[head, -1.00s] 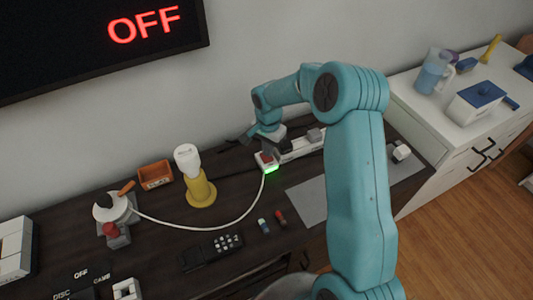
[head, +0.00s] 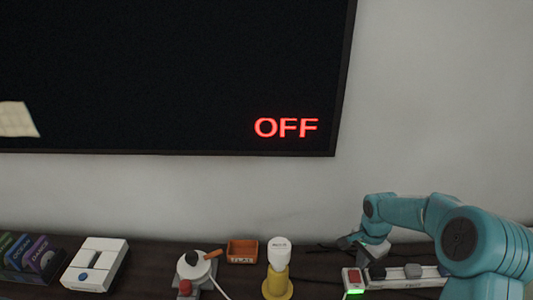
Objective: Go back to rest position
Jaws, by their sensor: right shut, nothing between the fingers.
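My right arm comes in from the lower right, with its teal links bent over the dark cabinet top. My right gripper (head: 352,241) is at the far end of that arm, shut and empty, just behind and above the power strip (head: 410,279). The strip's left end has a red switch and a green glow. Whether the gripper touches the strip cannot be made out. My left gripper is not in view.
A wall screen (head: 180,70) shows red OFF. On the cabinet top (head: 140,290) stand a yellow lamp with a white bulb (head: 278,270), an orange box (head: 242,251), a white pot-like device (head: 195,267), a white console (head: 95,266) and several upright cases (head: 28,257).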

